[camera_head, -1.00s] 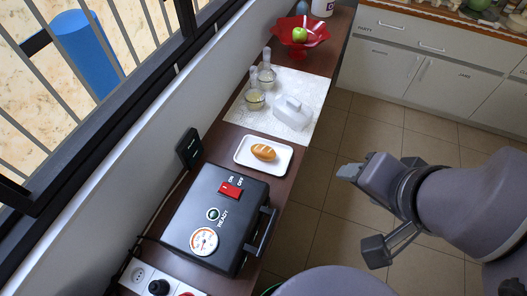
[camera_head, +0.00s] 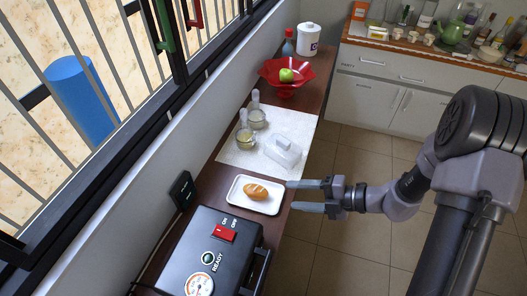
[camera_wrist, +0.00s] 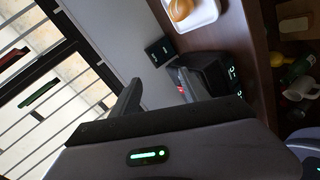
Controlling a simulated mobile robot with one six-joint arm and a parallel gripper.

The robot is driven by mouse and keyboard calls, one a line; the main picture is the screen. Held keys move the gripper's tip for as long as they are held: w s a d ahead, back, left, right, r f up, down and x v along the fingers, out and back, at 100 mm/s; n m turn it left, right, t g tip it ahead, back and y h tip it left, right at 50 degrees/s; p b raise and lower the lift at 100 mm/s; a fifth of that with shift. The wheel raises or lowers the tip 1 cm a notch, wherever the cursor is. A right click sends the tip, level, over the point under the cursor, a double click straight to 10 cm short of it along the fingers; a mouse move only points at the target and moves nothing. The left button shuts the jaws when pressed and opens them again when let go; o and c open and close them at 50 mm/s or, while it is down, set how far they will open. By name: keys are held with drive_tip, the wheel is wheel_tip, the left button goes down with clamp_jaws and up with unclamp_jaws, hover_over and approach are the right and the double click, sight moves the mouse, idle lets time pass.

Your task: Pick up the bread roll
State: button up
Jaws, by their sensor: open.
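The bread roll (camera_head: 256,191) is golden brown with pale scores and lies on a small white tray (camera_head: 238,201) on the brown counter. In the wrist view the roll (camera_wrist: 181,9) shows at the top edge, partly cut off, on the white tray (camera_wrist: 204,19). My gripper (camera_head: 293,196) is open and empty. Its two fingers point left, just right of the tray, apart from the roll in the picture. In the wrist view one finger (camera_wrist: 130,98) of mine shows clearly.
A black appliance (camera_head: 225,255) with a red switch stands in front of the tray. Behind it, a light mat (camera_head: 238,160) holds two glass cruets (camera_head: 246,140) and a clear-white container (camera_head: 283,151). A red bowl (camera_head: 284,76) with a green apple stands farther back. A wall and barred window line the left.

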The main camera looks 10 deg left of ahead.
sight(262, 195)
wheel_tip(262, 195, down, 12)
drive_tip(key=w+d+m+t, duration=0.2)
drive_tip(key=m+t, duration=0.2)
drive_tip(key=m, duration=1)
drive_tip(key=b+x, duration=0.3)
drive_tip(key=x, duration=0.8)
drive_tip(key=shift+w+a+f, duration=0.15)
drive_tip(key=shift+a+f, duration=0.05)
drive_tip(key=shift+f, duration=0.05)
drive_tip(key=b+x, duration=0.1)
drive_tip(key=x, duration=0.1)
drive_tip(key=b+x, duration=0.2)
drive_tip(key=x, duration=0.1)
drive_tip(key=shift+w+a+r, duration=0.1)
drive_tip(key=shift+a+r, duration=0.1)
drive_tip(key=shift+a, duration=0.25)
drive_tip(key=shift+r, duration=0.1)
drive_tip(key=c, duration=1.1)
wheel_tip(262, 195, up, 10)
drive_tip(key=p, duration=0.5)
clamp_jaws()
drive_tip(key=shift+d, duration=0.1)
